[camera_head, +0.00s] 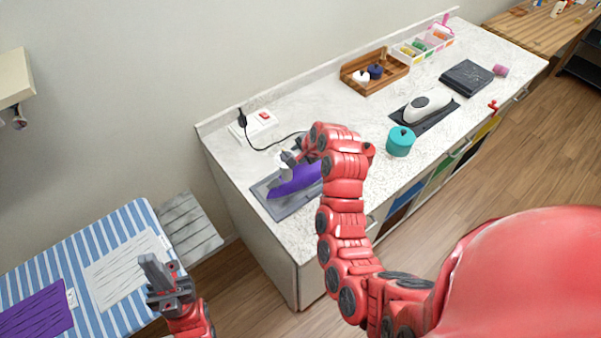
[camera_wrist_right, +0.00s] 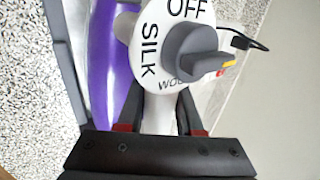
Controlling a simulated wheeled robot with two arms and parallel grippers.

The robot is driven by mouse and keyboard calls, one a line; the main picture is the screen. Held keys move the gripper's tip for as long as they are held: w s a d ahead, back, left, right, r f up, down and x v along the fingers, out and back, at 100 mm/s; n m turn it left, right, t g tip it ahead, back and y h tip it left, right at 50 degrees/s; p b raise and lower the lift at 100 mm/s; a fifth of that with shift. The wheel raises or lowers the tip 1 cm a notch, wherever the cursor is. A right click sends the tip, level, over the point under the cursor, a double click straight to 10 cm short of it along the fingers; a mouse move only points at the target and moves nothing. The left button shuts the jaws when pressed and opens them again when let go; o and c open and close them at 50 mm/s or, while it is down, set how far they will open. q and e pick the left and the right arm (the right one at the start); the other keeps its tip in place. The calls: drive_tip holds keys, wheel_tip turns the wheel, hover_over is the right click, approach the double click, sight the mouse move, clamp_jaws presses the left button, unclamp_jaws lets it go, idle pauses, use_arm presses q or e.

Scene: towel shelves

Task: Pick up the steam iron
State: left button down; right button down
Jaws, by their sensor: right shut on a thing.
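The purple and white steam iron (camera_head: 295,181) rests on a grey plate (camera_head: 261,189) at the near left end of the counter. The forearm of my right arm hides part of it. In the right wrist view its white dial (camera_wrist_right: 150,62), marked SILK and OFF, is close to the camera. My right gripper (camera_wrist_right: 160,122) is shut on the iron's white handle, with a finger on each side of it. The head view shows the right gripper (camera_head: 288,160) at the iron's upper end. My left gripper (camera_head: 165,272) is over the striped board, apart from the iron; its finger gap is unclear.
A black cord runs from the iron to a white socket box (camera_head: 255,123) by the wall. A teal pot (camera_head: 400,141) stands right of my right arm. A white device (camera_head: 428,106) and a wooden tray (camera_head: 372,72) are farther back. A striped board (camera_head: 110,233) is at left.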

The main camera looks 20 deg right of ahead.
drive_tip(key=shift+w+r, duration=0.1)
drive_tip(key=shift+r, duration=0.05)
idle(0.8)
drive_tip(key=shift+r+b, duration=0.35)
drive_tip(key=shift+b, duration=0.05)
wheel_tip(320, 180, up, 9)
drive_tip(key=shift+r+p, duration=0.15)
drive_tip(key=shift+p, duration=0.15)
drive_tip(key=c, duration=1.3)
unclamp_jaws()
clamp_jaws()
